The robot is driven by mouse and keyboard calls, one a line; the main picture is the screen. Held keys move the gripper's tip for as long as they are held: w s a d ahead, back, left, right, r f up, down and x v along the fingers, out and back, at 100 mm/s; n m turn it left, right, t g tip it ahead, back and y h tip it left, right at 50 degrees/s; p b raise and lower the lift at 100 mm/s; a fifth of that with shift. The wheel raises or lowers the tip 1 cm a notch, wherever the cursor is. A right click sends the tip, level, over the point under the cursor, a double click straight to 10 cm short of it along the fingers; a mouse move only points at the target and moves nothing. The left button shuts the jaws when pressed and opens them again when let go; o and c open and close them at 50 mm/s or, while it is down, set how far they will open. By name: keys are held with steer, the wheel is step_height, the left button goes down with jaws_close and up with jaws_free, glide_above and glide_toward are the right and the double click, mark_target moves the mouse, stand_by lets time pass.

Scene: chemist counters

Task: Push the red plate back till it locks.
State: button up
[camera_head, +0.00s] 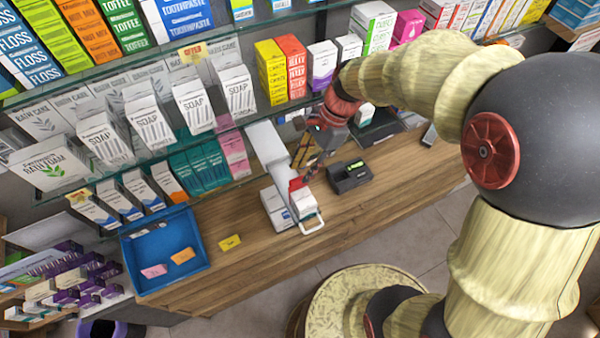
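The red plate (296,184) shows as a small red piece at the front end of a long white housing (266,143) on the wooden counter. It sits just behind a white box (303,204), and part of it is hidden by my gripper. My gripper (302,172) reaches down from the upper right, with its fingertips right at the red plate. I cannot tell whether they touch it. The fingers are small and overlap in this view, so their opening is unclear.
A white loop handle (313,226) sticks out at the counter's front. A black device (349,176) stands close to the right. A blue tray (166,250) with cards and a yellow card (229,242) lie left. Glass shelves of boxes (239,92) rise behind.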

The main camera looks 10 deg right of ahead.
mark_target(298, 178)
steer(key=x, duration=0.2)
steer(key=shift+a+f, duration=0.3)
steer(key=shift+a, duration=0.1)
steer(key=shift+a+f, duration=0.1)
steer(key=shift+f, duration=0.25)
steer(key=shift+s+f, duration=0.1)
steer(key=shift+f, duration=0.05)
steer(key=shift+c, duration=0.5)
jaws_close()
